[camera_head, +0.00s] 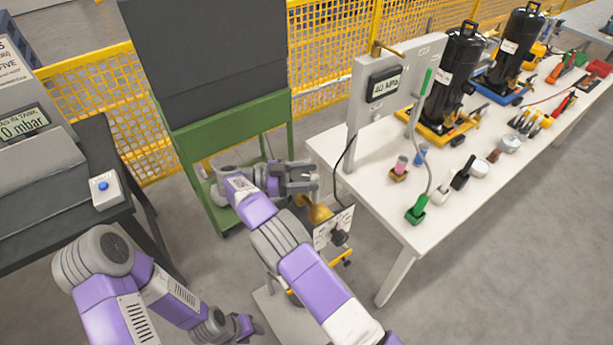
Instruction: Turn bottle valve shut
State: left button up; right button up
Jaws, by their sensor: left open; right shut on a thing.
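My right gripper (303,178) reaches in beside the table's left end, its grey fingers closed at the top of a brass-coloured part (319,213). What sits between the fingers is mostly hidden, but it appears to be the bottle valve. Below it is a white panel (322,238) with a dark knob (339,236). The bottle body is hidden behind my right arm. My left gripper (246,328) hangs low at the bottom of the view, open and empty, apart from everything.
A white table (389,222) on the right carries black compressors (459,72), a gauge reading "40 kPa" (384,86) and several tools. A green frame (233,125) holds a dark box behind my gripper. A dark bench (70,215) with a blue button (103,186) is left.

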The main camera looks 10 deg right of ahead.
dwell(0.4)
jog(key=o, duration=1)
jog(key=shift+c, duration=0.2)
